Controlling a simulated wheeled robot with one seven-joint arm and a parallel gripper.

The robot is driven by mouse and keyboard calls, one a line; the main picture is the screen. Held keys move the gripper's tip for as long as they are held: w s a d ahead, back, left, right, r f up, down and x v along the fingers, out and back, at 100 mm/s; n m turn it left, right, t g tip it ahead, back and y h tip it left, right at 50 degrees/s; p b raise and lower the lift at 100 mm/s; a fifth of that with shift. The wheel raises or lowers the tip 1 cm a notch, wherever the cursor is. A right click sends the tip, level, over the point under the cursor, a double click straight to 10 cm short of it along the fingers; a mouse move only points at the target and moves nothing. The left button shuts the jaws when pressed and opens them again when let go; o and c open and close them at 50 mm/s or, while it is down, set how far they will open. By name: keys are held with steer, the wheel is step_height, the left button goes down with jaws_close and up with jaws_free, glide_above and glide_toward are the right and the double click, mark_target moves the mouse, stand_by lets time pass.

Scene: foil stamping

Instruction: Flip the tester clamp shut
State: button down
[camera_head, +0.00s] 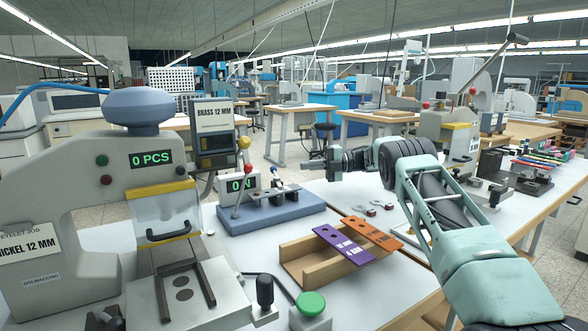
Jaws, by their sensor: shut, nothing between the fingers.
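A red-knobbed lever (241,190) stands nearly upright at the base's left end. Small dark and metal clamp parts (280,190) sit on top of the base; they are too small to tell their exact position. My gripper (334,163) is shut and empty. It points left, above and to the right of the tester, apart from it.
The eyelet press (60,190), with a "0 PCS" display, fills the left. A wooden rack (293,262) holds purple (343,244) and orange (372,233) tags in front of the tester. A green button (311,304) stands nearer. Metal hooks (367,208) lie right of the tester.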

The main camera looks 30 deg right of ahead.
steer(key=v, duration=1)
steer(key=shift+s+a, duration=0.1)
